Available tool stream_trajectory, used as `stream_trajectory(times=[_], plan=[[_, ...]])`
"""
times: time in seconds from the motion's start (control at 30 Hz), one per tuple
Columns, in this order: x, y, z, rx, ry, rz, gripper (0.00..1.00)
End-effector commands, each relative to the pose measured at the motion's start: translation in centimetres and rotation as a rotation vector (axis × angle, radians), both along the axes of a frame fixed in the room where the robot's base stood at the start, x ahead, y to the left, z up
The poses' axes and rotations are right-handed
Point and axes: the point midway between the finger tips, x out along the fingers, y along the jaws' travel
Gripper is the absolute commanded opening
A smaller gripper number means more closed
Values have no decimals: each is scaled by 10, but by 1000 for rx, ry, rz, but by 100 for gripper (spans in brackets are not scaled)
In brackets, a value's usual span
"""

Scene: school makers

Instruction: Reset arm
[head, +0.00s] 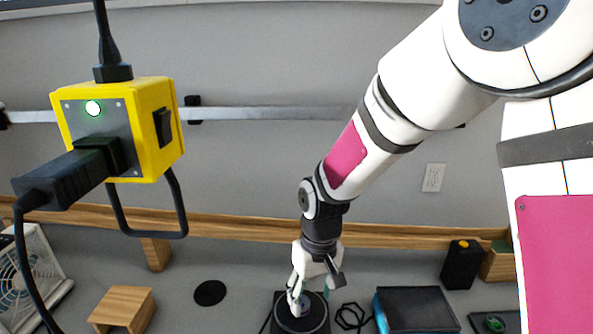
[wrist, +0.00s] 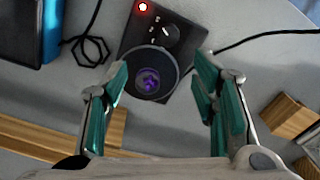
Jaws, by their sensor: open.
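My arm reaches from the upper right of the head view down to my gripper (head: 316,280) at the bottom middle. In the wrist view my gripper (wrist: 165,75) is open, with its teal finger pads wide apart and nothing between them touching either pad. Below it is a black device with a round dish (head: 302,318). The wrist view shows the device (wrist: 187,75) with a knob, a lit red light and a small purple thing (wrist: 149,82) in the dish. I cannot tell how far the fingertips are above the device.
A yellow box (head: 155,150) with plugged-in cables fills the left of the head view. A wooden block (head: 123,306) and a black disc (head: 210,293) lie left of the device. A black and blue box (head: 415,310) is to its right. A wooden rail (head: 240,227) runs behind.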

Motion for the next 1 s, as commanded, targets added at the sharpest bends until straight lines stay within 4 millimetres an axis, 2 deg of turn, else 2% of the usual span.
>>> stream_trajectory(times=[0.03,0.2,0.37,0.5,0.7,0.9,1.0], plan=[[-1,-9,19,-2,-28,-17,53],[-17,-44,77,-12,-107,-79,53],[-42,-75,124,-16,-179,-142,53],[-70,-99,157,-14,-240,-200,53],[-116,-128,192,-1,-327,-281,53],[-160,-148,210,18,-401,-350,53],[-175,-153,213,27,-423,-372,53]])
